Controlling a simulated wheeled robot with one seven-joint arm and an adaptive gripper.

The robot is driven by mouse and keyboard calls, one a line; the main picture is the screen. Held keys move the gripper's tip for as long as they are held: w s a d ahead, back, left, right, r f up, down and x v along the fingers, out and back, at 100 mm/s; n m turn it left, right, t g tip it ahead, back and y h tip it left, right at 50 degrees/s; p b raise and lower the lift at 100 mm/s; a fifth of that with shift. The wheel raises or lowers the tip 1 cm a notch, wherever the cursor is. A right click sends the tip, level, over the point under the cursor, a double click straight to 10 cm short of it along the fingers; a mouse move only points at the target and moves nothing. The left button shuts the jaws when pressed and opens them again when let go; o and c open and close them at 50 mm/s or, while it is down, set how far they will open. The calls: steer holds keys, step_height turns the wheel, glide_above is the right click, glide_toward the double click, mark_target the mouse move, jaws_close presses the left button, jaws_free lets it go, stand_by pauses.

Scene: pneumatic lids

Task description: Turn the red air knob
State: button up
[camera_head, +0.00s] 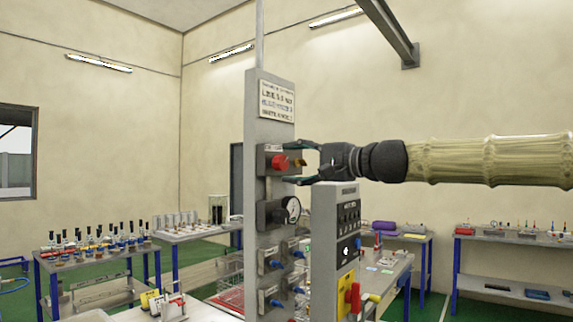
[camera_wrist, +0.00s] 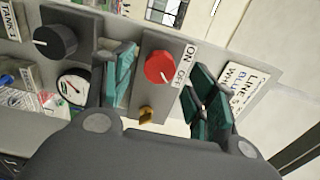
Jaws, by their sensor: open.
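The red air knob (camera_head: 280,162) is on a grey box near the top of the upright grey panel (camera_head: 262,105). In the wrist view the red knob (camera_wrist: 160,67) has a white pointer mark and sits beside an ON/OFF label (camera_wrist: 184,66). A small brass fitting (camera_wrist: 146,115) is on the same box. My gripper (camera_head: 302,163) is open at the right side of the box. In the wrist view its teal fingers (camera_wrist: 165,85) lie on either side of the knob, apart from it. I cannot tell the depth gap.
A pressure gauge (camera_head: 292,210) sits below the knob box, with blue-knobbed valves (camera_head: 276,264) lower. A control box (camera_head: 341,215) stands close under my arm. A black knob (camera_wrist: 56,41) is left in the wrist view. Tables with bottles (camera_head: 95,255) stand at left.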

steer(key=v, duration=0.8)
steer(key=shift+s+d, duration=0.2)
steer(key=shift+d, duration=0.05)
